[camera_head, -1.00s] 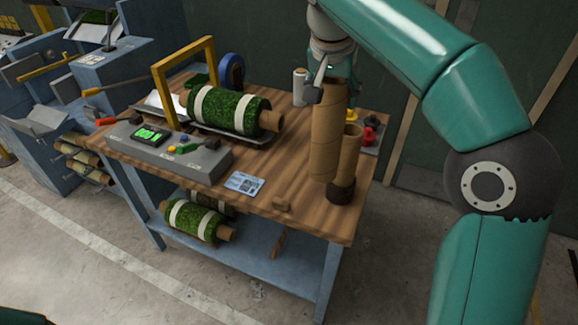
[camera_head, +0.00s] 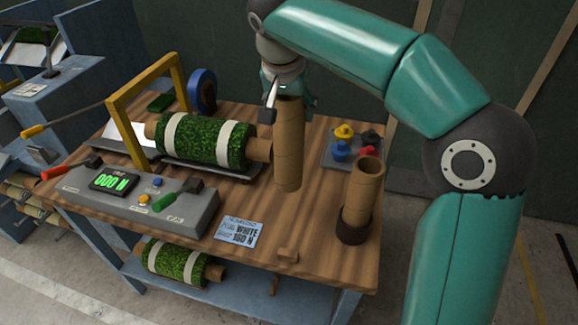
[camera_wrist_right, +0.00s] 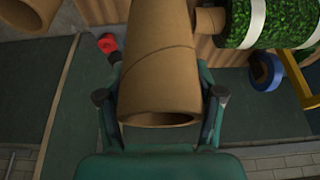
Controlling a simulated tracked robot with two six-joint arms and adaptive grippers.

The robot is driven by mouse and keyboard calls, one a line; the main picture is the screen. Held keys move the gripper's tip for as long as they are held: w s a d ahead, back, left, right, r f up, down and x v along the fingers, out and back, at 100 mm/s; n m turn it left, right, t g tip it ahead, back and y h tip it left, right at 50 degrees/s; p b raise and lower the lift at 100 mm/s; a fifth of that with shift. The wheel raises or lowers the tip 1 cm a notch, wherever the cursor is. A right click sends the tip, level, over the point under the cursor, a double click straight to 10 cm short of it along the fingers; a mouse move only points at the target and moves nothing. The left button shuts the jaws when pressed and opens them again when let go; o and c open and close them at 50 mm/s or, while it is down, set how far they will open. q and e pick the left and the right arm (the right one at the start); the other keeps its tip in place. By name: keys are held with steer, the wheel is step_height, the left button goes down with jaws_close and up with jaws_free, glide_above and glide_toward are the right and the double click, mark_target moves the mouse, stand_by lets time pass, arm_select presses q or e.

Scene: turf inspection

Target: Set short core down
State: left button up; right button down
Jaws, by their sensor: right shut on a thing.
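The short core, a plain brown cardboard tube (camera_head: 288,150), is upright in my right gripper (camera_head: 284,96). The gripper is shut around its upper end. In the right wrist view the core (camera_wrist_right: 160,70) sits between the two dark fingers (camera_wrist_right: 160,95), with its open end toward the camera. Its lower end is at or just above the wooden bench top (camera_head: 315,225); I cannot tell whether it touches. It stands just right of the turf roll (camera_head: 207,141). My left gripper is not in view.
Another cardboard core (camera_head: 366,185) stands in a dark cup (camera_head: 354,225) at the right. A tray with coloured knobs (camera_head: 345,160) lies behind it. A yellow frame (camera_head: 176,98) arches by the turf roll. A grey control box (camera_head: 140,198) and printed card (camera_head: 236,231) lie in front.

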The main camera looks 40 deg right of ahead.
mark_target(286, 136)
step_height(286, 136, down, 13)
stand_by(0.4)
steer(key=shift+c, duration=0.8)
jaws_free()
steer(key=shift+f, duration=0.1)
steer(key=v, duration=1.2)
steer(key=shift+s+b, duration=0.15)
steer(key=shift+b, duration=0.15)
